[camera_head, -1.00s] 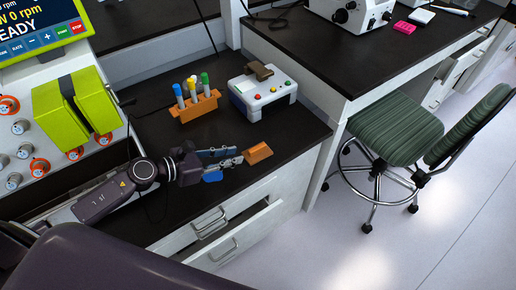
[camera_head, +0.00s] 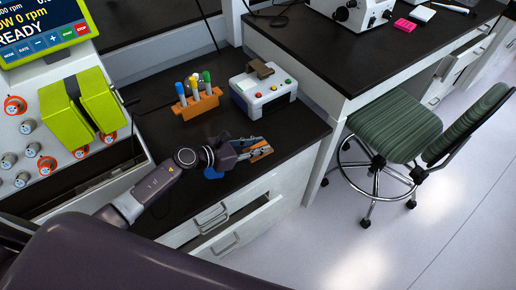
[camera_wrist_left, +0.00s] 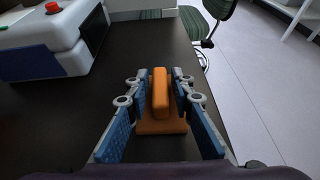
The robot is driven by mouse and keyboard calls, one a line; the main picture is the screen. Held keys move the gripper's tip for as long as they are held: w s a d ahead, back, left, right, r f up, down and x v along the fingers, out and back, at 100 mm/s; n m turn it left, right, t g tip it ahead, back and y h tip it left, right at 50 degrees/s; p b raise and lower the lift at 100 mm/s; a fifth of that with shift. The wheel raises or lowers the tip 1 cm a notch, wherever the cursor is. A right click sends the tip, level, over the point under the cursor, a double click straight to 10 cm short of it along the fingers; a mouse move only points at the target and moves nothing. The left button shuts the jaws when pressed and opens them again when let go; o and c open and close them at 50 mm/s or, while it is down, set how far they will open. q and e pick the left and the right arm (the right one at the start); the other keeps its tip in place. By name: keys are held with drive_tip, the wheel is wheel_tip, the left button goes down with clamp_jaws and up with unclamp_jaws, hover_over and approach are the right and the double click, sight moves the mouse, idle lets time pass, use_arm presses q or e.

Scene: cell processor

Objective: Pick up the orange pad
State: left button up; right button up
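The orange pad (camera_wrist_left: 161,98) lies on the black bench top near its right end. In the left wrist view it is a block with a raised ridge on a wider base. It also shows in the head view (camera_head: 262,153), partly covered by my fingers. My left gripper (camera_head: 255,148) is around the pad; in the left wrist view its blue-padded fingers (camera_wrist_left: 161,104) stand open on both sides of it. Small gaps show between the fingertips and the ridge. My right gripper is not in view.
An orange rack with several coloured tubes (camera_head: 197,106) and a white box with coloured buttons (camera_head: 263,97) stand behind the pad. A machine with green clamps (camera_head: 75,110) is at the left. An open drawer (camera_head: 240,225) lies below the bench edge. A green chair (camera_head: 395,125) stands at the right.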

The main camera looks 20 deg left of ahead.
use_arm(q)
clamp_jaws()
wheel_tip(320, 180, up, 13)
drive_tip(key=p, duration=0.5)
wheel_tip(320, 180, up, 7)
hover_over(258, 145)
